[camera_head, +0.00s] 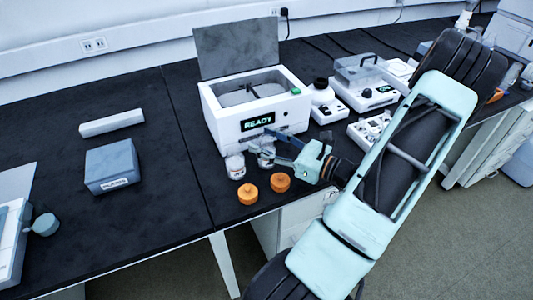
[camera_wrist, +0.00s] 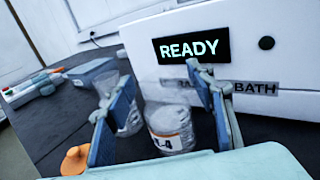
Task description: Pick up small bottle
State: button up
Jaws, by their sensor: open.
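Two small clear bottles with white labels stand on the black bench in front of the white bath box. The right small bottle (camera_head: 266,157) is beside my gripper (camera_head: 276,147). In the wrist view this bottle (camera_wrist: 172,130) stands between my open fingers (camera_wrist: 160,78), and its label is partly readable, ending in "-4". I cannot tell whether either finger touches the near bottle.
The bath box (camera_head: 226,133), showing READY, rises close behind the bottles, its lid up. Two orange caps (camera_head: 247,194) (camera_head: 280,182) lie near the bench's front edge. A grey-blue box (camera_head: 112,167) and a pale bar (camera_head: 111,123) are left. Bench between is clear.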

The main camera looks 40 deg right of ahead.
grip_shut()
jog(key=shift+r, duration=0.1)
